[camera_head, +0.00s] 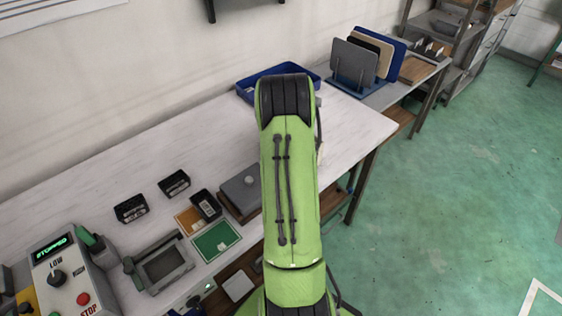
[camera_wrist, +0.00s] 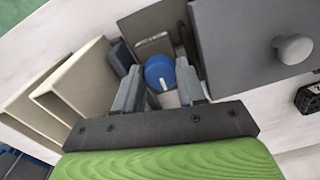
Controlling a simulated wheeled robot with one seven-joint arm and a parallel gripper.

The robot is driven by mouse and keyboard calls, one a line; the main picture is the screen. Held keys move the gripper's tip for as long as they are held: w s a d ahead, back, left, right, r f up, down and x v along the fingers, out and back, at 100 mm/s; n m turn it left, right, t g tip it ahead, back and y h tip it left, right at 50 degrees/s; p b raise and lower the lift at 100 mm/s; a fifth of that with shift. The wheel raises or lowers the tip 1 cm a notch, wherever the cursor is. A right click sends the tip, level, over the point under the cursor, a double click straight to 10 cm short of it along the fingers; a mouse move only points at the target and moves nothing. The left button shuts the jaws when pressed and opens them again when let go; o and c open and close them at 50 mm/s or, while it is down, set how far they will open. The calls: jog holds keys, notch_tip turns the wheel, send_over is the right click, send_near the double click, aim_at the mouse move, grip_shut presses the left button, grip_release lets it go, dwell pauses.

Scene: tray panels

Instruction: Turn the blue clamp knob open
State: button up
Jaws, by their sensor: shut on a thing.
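The blue clamp knob (camera_wrist: 160,72) shows in the wrist view as a round blue cap with a pale mark on its top. My gripper (camera_wrist: 162,88) has one finger on either side of the knob and is shut on it. The lower part of the knob is hidden between the grey fingers. A grey metal plate (camera_wrist: 153,46) stands just behind the knob. In the head view my green arm hides the knob and the gripper.
Beige open boxes (camera_wrist: 75,85) stand left of my gripper. A grey block with a round knob (camera_wrist: 255,35) is close on the right. In the head view, a blue tray (camera_head: 246,90) and panel rack (camera_head: 350,85) are at the back; a control box (camera_head: 75,275) is front left.

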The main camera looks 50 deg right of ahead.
jog(key=shift+n, duration=0.3)
jog(key=o, duration=1.1)
jog(key=shift+c, duration=0.2)
jog(key=shift+r, duration=0.1)
